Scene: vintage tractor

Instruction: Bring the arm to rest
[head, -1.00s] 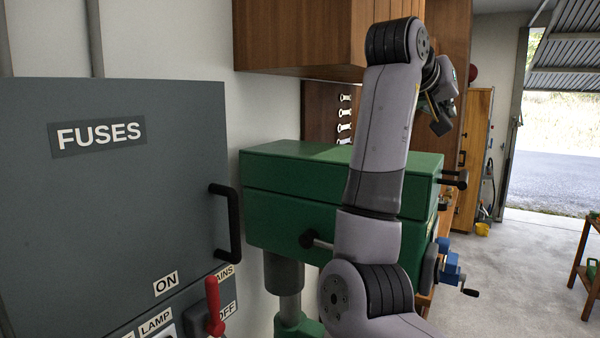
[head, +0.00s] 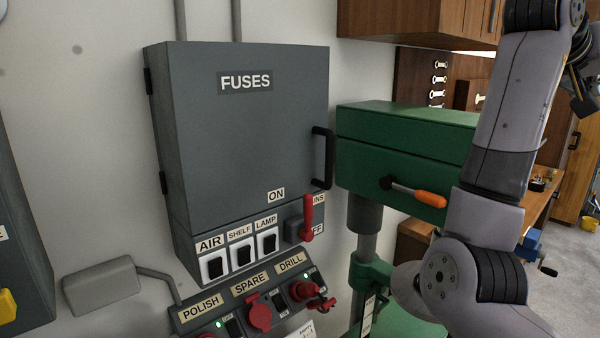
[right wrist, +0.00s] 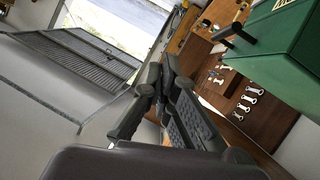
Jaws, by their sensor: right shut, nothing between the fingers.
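My right arm (head: 515,110) rises in front of the green machine at the right of the head view, bent at the elbow, with its upper end at the picture's top edge. My right gripper (head: 583,95) is raised at the right edge of the head view, partly cut off. In the right wrist view its dark fingers (right wrist: 160,88) are shut with nothing held between them. My left gripper is not in view.
A grey fuse box (head: 245,140) hangs on the wall, its door shut, with a red lever (head: 309,218) below. The green drill press (head: 410,150) stands close behind my arm. Wooden wall cupboards (head: 400,18) are above it. Red plugs (head: 260,316) sit in a socket panel.

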